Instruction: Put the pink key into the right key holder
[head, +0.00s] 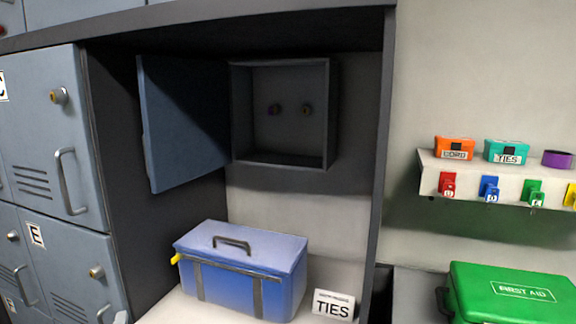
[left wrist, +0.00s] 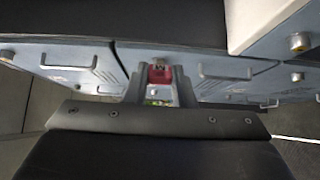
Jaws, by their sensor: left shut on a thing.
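My left gripper (left wrist: 159,84) shows only in the left wrist view, with its two grey fingers closed on a small pinkish-red thing, which I take to be the pink key (left wrist: 160,74). Its shape is mostly hidden between the fingers. In the head view an open wall box (head: 280,152) holds two small round fittings side by side, which look like the key holders: a left one (head: 274,109) and a right one (head: 307,108). Both are in shadow, and I cannot tell their details. Neither gripper shows in the head view.
The box's blue door (head: 182,125) stands open to the left. Below are a blue case (head: 243,272) and a TIES sign (head: 333,306). At right, a shelf (head: 490,184) carries small boxes and coloured tags. A green first aid case (head: 510,294) lies below. Lockers (head: 40,130) stand left.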

